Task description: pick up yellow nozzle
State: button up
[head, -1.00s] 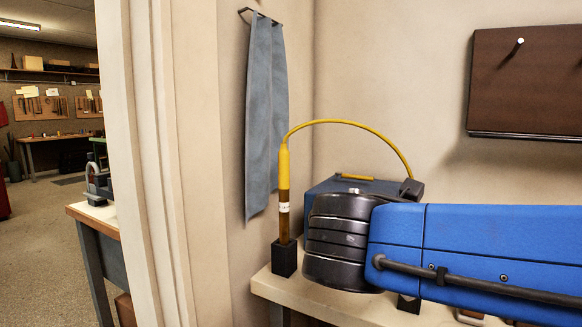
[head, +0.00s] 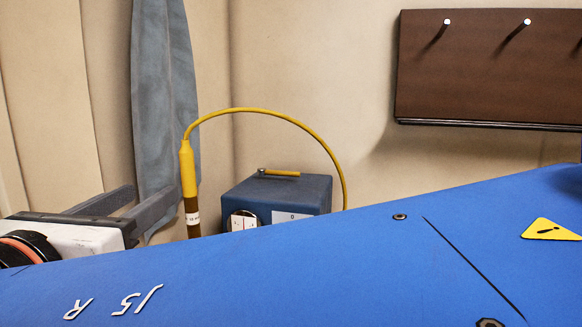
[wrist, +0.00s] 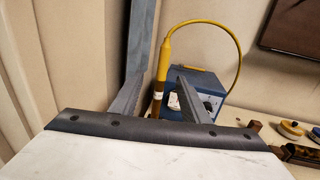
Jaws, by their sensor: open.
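The yellow nozzle (head: 188,170) stands upright near the wall corner, with a brown lower part and a white label. A yellow hose (head: 270,115) arcs from its top to behind a blue box (head: 290,192). My arm hides the nozzle's foot in the head view. My gripper (head: 152,192) is open and empty, its fingers pointing toward the nozzle from the left, with a gap between tips and nozzle. In the wrist view the nozzle (wrist: 165,58) shows between the two fingertips (wrist: 160,72), nearer the right one in its upper part.
A grey-blue cloth (head: 160,80) hangs on the wall just behind the fingers. A dark board (head: 480,75) with pegs is on the wall at right. In the wrist view, small tins (wrist: 290,130) and a brown object (wrist: 300,153) lie on the bench at right.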

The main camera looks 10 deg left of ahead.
aim_at(182, 175)
jog(key=w, duration=0.7)
jog(key=w+a, duration=0.1)
jog(key=w, duration=0.3)
jog(key=shift+w, duration=0.35)
jog(key=w, duration=0.5)
jog(key=shift+w+r, duration=0.1)
grip_shut()
